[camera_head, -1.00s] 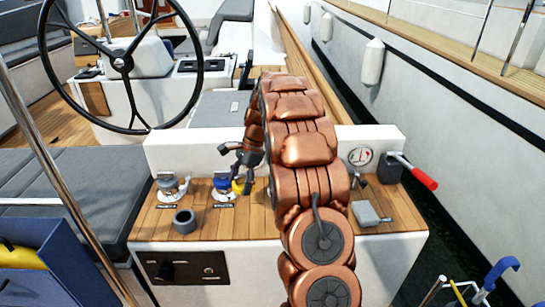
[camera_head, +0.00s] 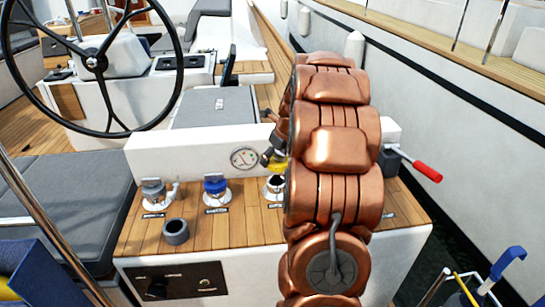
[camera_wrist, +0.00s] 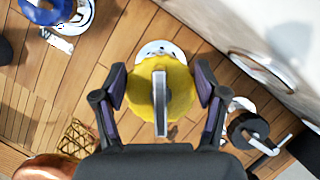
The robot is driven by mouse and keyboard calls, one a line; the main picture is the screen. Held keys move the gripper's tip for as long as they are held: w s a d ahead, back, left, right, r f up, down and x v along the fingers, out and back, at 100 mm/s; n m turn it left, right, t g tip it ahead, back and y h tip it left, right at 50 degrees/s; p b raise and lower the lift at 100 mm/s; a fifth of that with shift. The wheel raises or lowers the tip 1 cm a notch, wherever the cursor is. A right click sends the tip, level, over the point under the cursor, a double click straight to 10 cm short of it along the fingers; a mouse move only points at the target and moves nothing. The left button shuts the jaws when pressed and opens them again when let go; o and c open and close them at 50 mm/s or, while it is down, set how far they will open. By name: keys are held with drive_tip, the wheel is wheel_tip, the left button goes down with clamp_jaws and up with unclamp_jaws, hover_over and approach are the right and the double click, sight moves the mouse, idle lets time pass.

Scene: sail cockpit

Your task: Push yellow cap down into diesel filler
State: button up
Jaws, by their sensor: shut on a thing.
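My gripper (camera_wrist: 160,82) is shut on a round yellow cap (camera_wrist: 178,92) with a grey bar across its top. In the head view my gripper (camera_head: 271,156) is partly behind my copper arm, and the yellow cap (camera_head: 280,163) shows as a small patch. Below the cap is a white filler flange with a dark opening (camera_head: 275,188), partly covered by my arm. The cap appears raised above this opening. In the wrist view the white flange (camera_wrist: 160,47) shows past the cap's edge; the cap hides its opening.
A filler with a blue cap (camera_head: 214,185) and one with a grey cap (camera_head: 153,188) stand to the left on the teak top. A grey cup (camera_head: 176,231) stands in front. A round gauge (camera_head: 244,158) is on the white panel behind; a red-handled lever (camera_head: 427,172) is at right.

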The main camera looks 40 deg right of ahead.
sight(283, 154)
drive_tip(key=shift+f+b, duration=2.2)
drive_tip(key=shift+f, duration=0.65)
drive_tip(key=shift+w+p, duration=0.15)
drive_tip(key=shift+p, duration=1.2)
drive_tip(key=shift+f, duration=0.45)
drive_tip(key=o, duration=1)
drive_tip(key=shift+f, duration=0.1)
drive_tip(key=shift+p+v, duration=3.8)
drive_tip(key=shift+v, duration=1.75)
drive_tip(key=shift+a, duration=0.1)
